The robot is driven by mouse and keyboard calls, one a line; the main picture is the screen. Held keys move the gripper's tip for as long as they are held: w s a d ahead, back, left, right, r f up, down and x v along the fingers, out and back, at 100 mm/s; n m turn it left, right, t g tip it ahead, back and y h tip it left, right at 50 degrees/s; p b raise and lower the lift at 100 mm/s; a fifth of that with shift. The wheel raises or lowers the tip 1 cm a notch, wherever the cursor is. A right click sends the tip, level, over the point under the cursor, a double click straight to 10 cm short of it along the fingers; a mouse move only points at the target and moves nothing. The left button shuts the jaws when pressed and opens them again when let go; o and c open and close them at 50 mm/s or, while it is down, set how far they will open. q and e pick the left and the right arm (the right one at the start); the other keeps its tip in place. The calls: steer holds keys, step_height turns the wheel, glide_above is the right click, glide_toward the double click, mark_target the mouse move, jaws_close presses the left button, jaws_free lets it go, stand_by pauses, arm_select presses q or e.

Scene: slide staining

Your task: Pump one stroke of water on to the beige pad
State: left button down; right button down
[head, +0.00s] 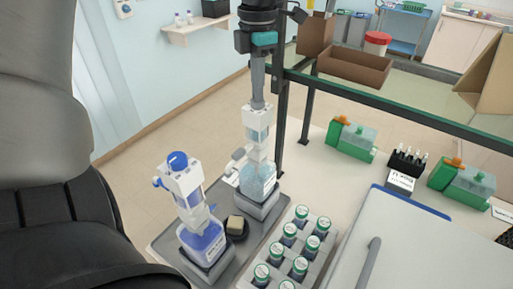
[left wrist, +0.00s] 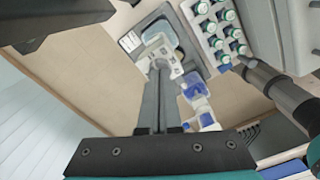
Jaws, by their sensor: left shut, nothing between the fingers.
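The water dispenser (head: 257,180) is a clear bottle of pale blue liquid with a white pump head, upright in a grey holder. My left gripper (head: 257,106) is shut and empty, pointing down at the top of this pump head; its fingertips look in contact with it or just above it. In the left wrist view the shut fingers (left wrist: 161,66) reach to the white pump head (left wrist: 158,48). The beige pad (head: 236,223) lies in a small dark dish between the two dispensers.
A second dispenser with dark blue liquid (head: 205,240) and a blue cap stands at the front left on the grey tray (head: 222,190). A rack of green-capped vials (head: 290,250) stands to the right. A dark frame post (head: 284,110) rises close behind the water dispenser.

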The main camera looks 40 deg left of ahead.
arm_select(q)
steer(key=shift+s+f, duration=0.15)
steer(key=shift+f, duration=0.05)
steer(key=shift+r+p, duration=0.8)
steer(key=shift+r, duration=0.6)
steer(key=shift+r, duration=0.15)
step_height(320, 180, up, 5)
steer(key=p, duration=0.3)
